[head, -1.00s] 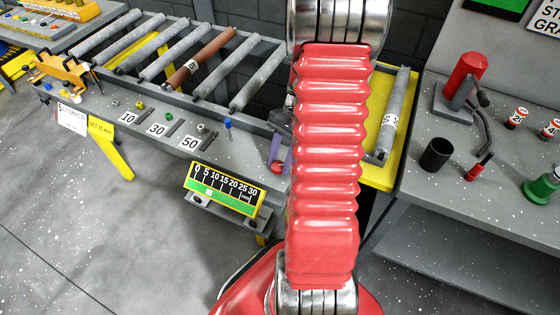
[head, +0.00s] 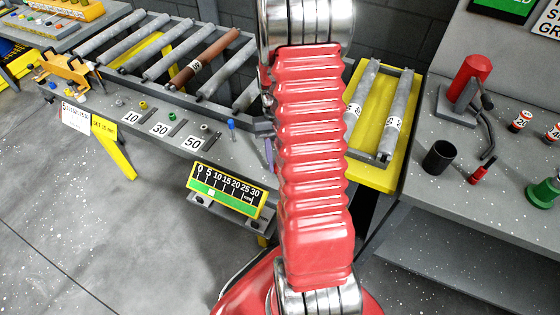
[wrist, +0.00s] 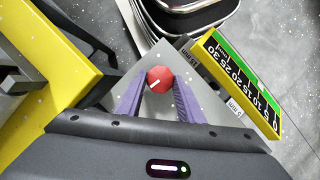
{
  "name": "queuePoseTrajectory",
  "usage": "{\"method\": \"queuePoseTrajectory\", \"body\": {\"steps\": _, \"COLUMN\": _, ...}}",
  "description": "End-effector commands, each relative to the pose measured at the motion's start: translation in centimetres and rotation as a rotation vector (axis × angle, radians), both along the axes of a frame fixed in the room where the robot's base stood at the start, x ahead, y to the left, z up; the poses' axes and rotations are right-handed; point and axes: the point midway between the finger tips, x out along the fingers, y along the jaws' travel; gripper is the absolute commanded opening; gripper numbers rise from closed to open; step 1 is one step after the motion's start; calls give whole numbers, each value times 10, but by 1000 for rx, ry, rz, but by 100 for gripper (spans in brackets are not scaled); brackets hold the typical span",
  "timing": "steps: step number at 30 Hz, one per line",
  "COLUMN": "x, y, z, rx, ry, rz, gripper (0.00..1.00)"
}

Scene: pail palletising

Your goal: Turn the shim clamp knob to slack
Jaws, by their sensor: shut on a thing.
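The shim clamp knob (wrist: 159,79) is a red faceted knob with a white pointer line, on a grey plate in the wrist view. The line slants from lower left to upper right. My gripper (wrist: 160,86) has its two purple fingers on either side of the knob and is shut on it. In the head view my red bellows-covered arm hides the knob. Only a sliver of a purple finger shows there, at the arm's left edge.
A yellow-framed scale (head: 226,190), marked 0 to 30, stands close beside the knob. A yellow tray (head: 372,174) with two grey rollers lies right of my arm. A roller conveyor (head: 150,90) stands at the back left. The right bench holds a black cup (head: 438,157).

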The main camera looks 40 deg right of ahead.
Motion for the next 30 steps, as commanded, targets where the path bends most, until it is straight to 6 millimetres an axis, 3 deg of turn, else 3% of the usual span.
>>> {"method": "queuePoseTrajectory", "body": {"steps": 9, "x": -3, "y": 2, "z": -1, "rx": 3, "ry": 9, "rz": 134, "gripper": 12}}
{"method": "queuePoseTrajectory", "body": {"steps": 23, "x": -3, "y": 2, "z": -1, "rx": 4, "ry": 9, "rz": 150, "gripper": 12}}
{"method": "queuePoseTrajectory", "body": {"steps": 24, "x": -3, "y": 2, "z": -1, "rx": 5, "ry": 9, "rz": 150, "gripper": 35}}
{"method": "queuePoseTrajectory", "body": {"steps": 30, "x": -2, "y": 2, "z": -1, "rx": 3, "ry": 5, "rz": 148, "gripper": 49}}
